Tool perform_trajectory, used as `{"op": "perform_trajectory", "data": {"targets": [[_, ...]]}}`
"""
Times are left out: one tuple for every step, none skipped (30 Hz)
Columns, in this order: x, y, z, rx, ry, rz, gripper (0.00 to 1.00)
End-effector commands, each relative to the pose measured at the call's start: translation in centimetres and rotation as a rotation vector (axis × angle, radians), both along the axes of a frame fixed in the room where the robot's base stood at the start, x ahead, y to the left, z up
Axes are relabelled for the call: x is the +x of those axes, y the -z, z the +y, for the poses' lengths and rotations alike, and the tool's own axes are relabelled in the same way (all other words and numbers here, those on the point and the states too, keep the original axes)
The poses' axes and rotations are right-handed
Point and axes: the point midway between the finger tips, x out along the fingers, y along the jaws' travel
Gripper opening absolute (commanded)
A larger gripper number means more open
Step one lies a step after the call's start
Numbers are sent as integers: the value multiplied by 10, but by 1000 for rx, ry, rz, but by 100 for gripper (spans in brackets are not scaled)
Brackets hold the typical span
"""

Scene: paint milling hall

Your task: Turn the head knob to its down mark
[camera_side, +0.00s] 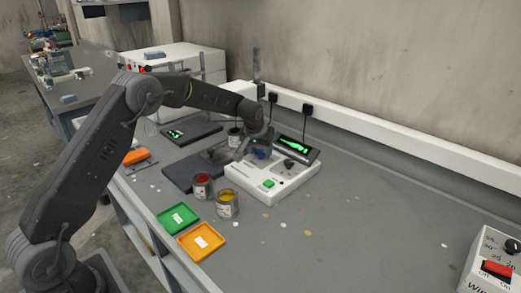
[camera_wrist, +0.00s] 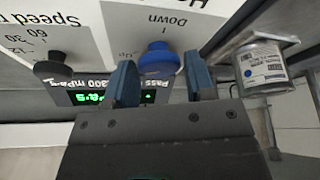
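The blue head knob (camera_wrist: 158,60) stands on a white panel (camera_wrist: 118,16) marked "Down" and "Up", which appear upside down in the wrist view. I cannot make out which mark the knob points to. My gripper (camera_wrist: 161,78) is open, with one blue finger on each side of the knob. Gaps show between the fingers and the knob, so it is not gripped. In the side view the blue knob (camera_side: 262,154) is partly hidden by my gripper, which reaches over the white control box (camera_side: 243,180).
A black speed knob (camera_wrist: 52,68) sits beside the head knob, near a green-lit display (camera_side: 298,148). A can (camera_wrist: 265,68) stands close to the right finger. Red (camera_side: 202,187) and yellow (camera_side: 227,206) paint cans and green (camera_side: 178,219) and orange (camera_side: 200,242) trays stand in front.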

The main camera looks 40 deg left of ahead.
Motion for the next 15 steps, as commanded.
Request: {"op": "perform_trajectory", "data": {"targets": [[0, 0, 0, 0, 0, 0, 45], [0, 0, 0, 0, 0, 0, 42], [0, 0, 0, 0, 0, 0, 38], [0, 0, 0, 0, 0, 0, 35], [0, 0, 0, 0, 0, 0, 32], [0, 0, 0, 0, 0, 0, 28], [0, 0, 0, 0, 0, 0, 26], [0, 0, 0, 0, 0, 0, 23], [0, 0, 0, 0, 0, 0, 20], [0, 0, 0, 0, 0, 0, 20], [0, 0, 0, 0, 1, 0, 20], [0, 0, 0, 0, 2, 0, 20], [0, 0, 0, 0, 4, 0, 20], [0, 0, 0, 0, 8, 0, 20], [0, 0, 0, 0, 14, 0, 20]]}}
